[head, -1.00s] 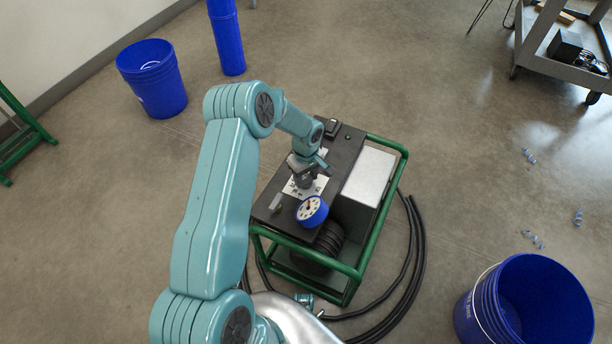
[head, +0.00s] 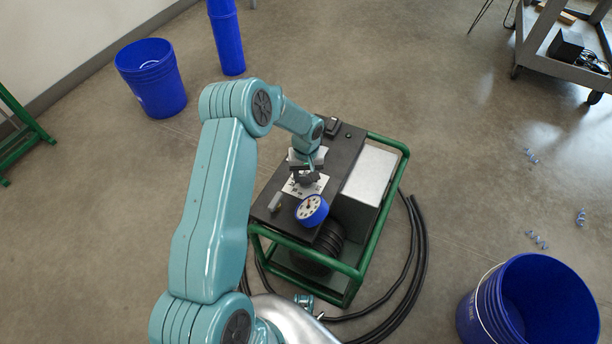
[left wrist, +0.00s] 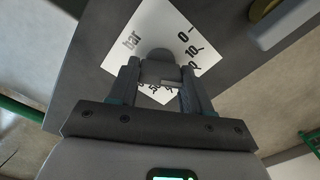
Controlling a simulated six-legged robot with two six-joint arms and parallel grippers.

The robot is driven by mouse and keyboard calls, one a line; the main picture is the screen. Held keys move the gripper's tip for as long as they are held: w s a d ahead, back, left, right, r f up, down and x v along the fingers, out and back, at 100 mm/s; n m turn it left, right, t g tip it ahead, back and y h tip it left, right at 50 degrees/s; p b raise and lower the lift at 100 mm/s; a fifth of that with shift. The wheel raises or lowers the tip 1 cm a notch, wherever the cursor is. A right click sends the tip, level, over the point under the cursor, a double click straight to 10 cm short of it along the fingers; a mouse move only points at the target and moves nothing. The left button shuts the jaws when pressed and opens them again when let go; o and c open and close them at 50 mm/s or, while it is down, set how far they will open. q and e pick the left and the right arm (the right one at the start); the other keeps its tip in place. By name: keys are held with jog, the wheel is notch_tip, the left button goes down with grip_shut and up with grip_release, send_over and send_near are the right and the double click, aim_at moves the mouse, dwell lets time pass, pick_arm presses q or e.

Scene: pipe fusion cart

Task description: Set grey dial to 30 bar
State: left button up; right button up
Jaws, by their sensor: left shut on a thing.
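The grey dial (left wrist: 160,68) sits on a white scale plate (left wrist: 208,42) marked "bar" with 0 and 10 readable; other numbers are partly covered. The plate also shows on the cart top in the head view (head: 292,188). My left gripper (left wrist: 160,85) is shut on the grey dial, one finger on each side. In the head view, my left gripper (head: 307,175) points down over the plate and hides most of the dial. I cannot read which number the dial points to.
A blue-rimmed gauge (head: 311,210) and a small light grey lever (head: 275,202) stand close to the left gripper on the cart. A green tube frame (head: 372,245) rings the cart. Black hoses (head: 420,250) and a blue bucket (head: 527,300) lie to the right.

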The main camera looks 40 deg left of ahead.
aim_at(306, 176)
pick_arm(q)
jog(key=m, duration=0.5)
jog(key=shift+m, duration=0.3)
dwell(0.5)
jog(key=o, duration=1.1)
jog(key=shift+c, duration=0.2)
notch_tip(306, 176, up, 16)
jog(key=p, duration=0.3)
jog(key=shift+r, duration=0.2)
jog(key=shift+s, duration=0.1)
